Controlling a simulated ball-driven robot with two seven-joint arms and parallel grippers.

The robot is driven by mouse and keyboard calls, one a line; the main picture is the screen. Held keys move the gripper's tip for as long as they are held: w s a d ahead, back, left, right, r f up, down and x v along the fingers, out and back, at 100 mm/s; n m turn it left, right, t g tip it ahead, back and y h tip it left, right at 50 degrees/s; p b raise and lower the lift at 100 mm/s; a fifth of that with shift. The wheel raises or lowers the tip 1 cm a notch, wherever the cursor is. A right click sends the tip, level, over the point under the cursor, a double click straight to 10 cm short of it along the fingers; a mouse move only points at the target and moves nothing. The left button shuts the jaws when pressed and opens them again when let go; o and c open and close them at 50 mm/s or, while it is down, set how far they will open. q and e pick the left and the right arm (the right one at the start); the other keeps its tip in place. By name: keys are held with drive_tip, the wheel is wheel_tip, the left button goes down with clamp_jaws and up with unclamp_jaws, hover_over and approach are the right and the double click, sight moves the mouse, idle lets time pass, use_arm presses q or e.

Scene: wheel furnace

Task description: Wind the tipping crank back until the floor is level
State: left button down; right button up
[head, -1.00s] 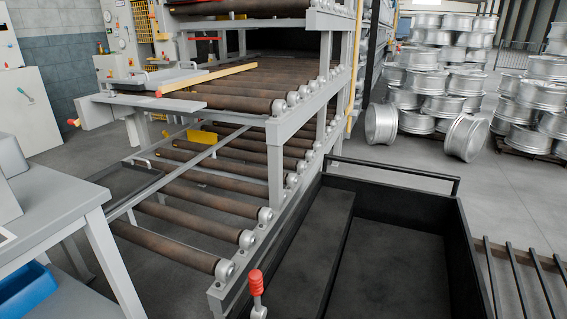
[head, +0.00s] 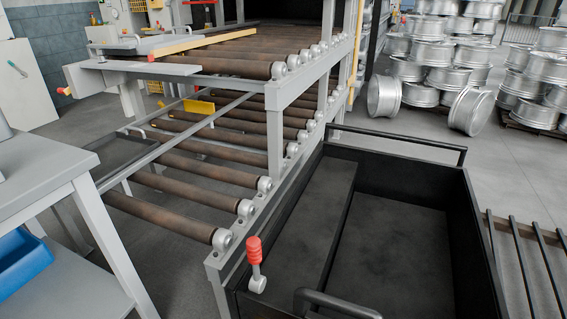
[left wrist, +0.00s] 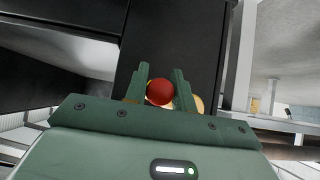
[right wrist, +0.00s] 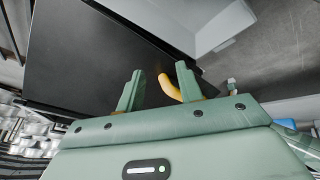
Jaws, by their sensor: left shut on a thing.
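In the left wrist view my left gripper (left wrist: 160,88) is shut on a round red knob (left wrist: 160,92), which sits between its fingers in front of a dark panel. Whether this knob is the crank's grip cannot be told. In the right wrist view my right gripper (right wrist: 157,90) is open, its fingers apart. A curved yellow-orange handle (right wrist: 169,86) shows between and beyond them, against a dark panel, with no clear contact. Neither gripper shows in the head view. There, a short red-handled lever (head: 254,252) stands upright at the near-left corner of the black cart. A tipping floor is not identifiable.
The black open-topped cart (head: 483,250) stands in front, right of the roller conveyor (head: 178,215). A grey table (head: 50,175) with a blue bin (head: 22,262) is at the left. Stacked silver wheels (head: 440,70) stand at the back right, with bare floor before them.

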use_arm(q)
drive_tip(key=shift+w+a+f, duration=0.25)
drive_tip(key=shift+a+f, duration=0.2)
drive_tip(key=shift+a, duration=0.2)
use_arm(e)
drive_tip(key=shift+f, duration=0.25)
use_arm(q)
drive_tip(key=shift+w+a+f+b, duration=0.25)
drive_tip(key=shift+a+f+b, duration=0.05)
drive_tip(key=shift+a+f, duration=0.25)
drive_tip(key=shift+w+a+f+b, duration=0.2)
drive_tip(key=shift+a+f+b, duration=0.1)
drive_tip(key=shift+a+f, duration=0.2)
use_arm(e)
drive_tip(key=shift+s+a+f, duration=0.15)
drive_tip(key=shift+f, duration=0.6)
